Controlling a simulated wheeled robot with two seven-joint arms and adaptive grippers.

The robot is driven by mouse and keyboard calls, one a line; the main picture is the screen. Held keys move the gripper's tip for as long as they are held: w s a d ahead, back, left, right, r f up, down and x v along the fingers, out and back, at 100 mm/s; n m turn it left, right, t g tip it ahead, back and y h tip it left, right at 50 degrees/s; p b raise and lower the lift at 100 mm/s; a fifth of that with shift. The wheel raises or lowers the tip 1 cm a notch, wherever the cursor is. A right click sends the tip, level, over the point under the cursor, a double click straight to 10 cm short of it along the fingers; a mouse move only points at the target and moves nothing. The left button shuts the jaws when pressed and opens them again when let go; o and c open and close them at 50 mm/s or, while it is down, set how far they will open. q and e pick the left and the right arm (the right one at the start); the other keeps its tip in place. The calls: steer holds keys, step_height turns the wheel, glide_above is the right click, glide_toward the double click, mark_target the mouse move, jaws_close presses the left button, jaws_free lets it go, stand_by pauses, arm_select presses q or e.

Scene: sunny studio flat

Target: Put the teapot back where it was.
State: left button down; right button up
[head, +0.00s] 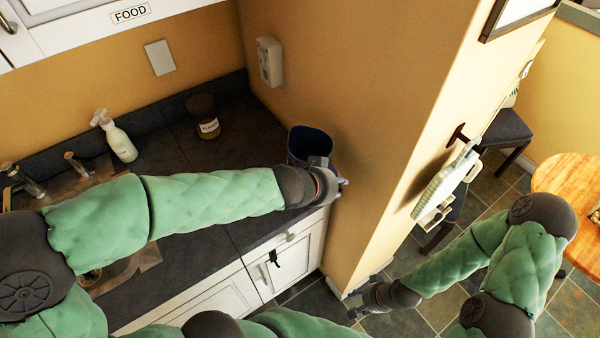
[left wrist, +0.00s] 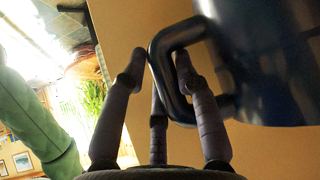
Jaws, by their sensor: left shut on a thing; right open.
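The teapot (head: 308,143) is a dark blue, open-topped vessel near the right end of the dark counter, close to the tan wall. My left gripper (head: 335,184) is at its near side and hides its lower part. In the left wrist view, the fingers of my left gripper (left wrist: 160,75) are shut around the handle of the glossy teapot (left wrist: 265,60). I cannot tell whether its base touches the counter. My right gripper (head: 362,302) is open and empty, low over the tiled floor, far from the teapot.
A spray bottle (head: 120,138) and a brown jar (head: 203,116) stand at the back of the counter (head: 185,235). A sink and tap (head: 28,180) are at the left. The wall corner (head: 385,180) rises right of the counter. A round wooden table (head: 570,185) is at far right.

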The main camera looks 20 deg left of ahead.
arm_select(q)
steer(key=w+a+f, duration=0.1)
steer(key=a, duration=0.1)
steer(key=w+a+f+p, duration=0.1)
steer(key=a, duration=0.1)
steer(key=w+a+p, duration=0.1)
steer(key=w+a, duration=0.1)
steer(key=shift+f, duration=0.4)
steer(key=a+f, duration=0.1)
steer(key=w+a+f+b, duration=0.1)
steer(key=f, duration=0.1)
steer(key=w+a+f, duration=0.1)
steer(key=f, duration=0.1)
steer(key=shift+w+a+f+b, duration=0.15)
steer(key=shift+a+b, duration=0.05)
steer(key=shift+b, duration=0.1)
steer(key=shift+w+a+f, duration=0.1)
steer(key=shift+a+f, duration=0.05)
steer(key=shift+f, duration=0.15)
steer(key=shift+w+a+f+b, duration=0.1)
steer(key=shift+f+b, duration=1.1)
steer(key=shift+f, duration=0.35)
steer(key=shift+f, duration=0.1)
steer(key=c, duration=0.9)
jaws_free()
steer(key=shift+f, duration=0.1)
steer(key=shift+c, duration=0.2)
